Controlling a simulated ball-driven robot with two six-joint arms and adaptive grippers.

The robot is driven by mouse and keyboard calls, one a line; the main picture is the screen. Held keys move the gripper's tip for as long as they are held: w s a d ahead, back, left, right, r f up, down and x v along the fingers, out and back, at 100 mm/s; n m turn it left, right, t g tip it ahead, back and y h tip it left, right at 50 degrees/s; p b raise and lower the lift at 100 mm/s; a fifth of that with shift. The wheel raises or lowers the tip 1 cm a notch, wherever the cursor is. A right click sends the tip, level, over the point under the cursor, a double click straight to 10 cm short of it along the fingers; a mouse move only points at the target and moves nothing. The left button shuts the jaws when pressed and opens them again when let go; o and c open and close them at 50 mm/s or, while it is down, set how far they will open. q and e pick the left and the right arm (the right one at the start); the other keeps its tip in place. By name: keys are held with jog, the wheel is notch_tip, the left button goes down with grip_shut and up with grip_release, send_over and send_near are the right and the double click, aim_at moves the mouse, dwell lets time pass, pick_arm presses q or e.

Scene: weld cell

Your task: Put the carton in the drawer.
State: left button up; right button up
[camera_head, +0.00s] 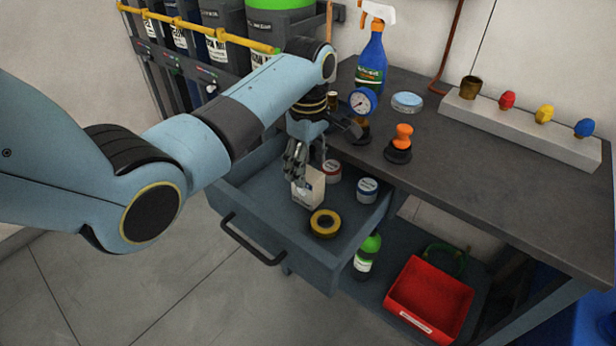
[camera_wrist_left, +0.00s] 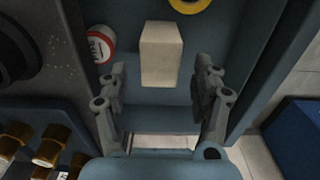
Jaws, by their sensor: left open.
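The carton (camera_head: 312,190) is a small off-white box standing inside the open drawer (camera_head: 284,225). My left gripper (camera_head: 299,172) is over the drawer, right at the carton, and hides part of it in the head view. In the left wrist view the carton (camera_wrist_left: 161,55) lies ahead of the fingertips, between the lines of the two spread fingers. My left gripper (camera_wrist_left: 163,85) is open, with a gap on each side of the carton. The right gripper does not show in either view.
The drawer also holds a yellow-black tape roll (camera_head: 324,223), a white jar (camera_head: 367,189) and a red-labelled jar (camera_head: 332,170). The bench top (camera_head: 460,170) above carries a gauge (camera_head: 362,101), an orange-handled tool (camera_head: 401,138) and a spray bottle (camera_head: 372,60). A red bin (camera_head: 430,297) sits below.

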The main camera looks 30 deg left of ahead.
pick_arm(q)
notch_tip(320, 180, up, 5)
jog(key=shift+f, duration=0.1)
dwell(0.6)
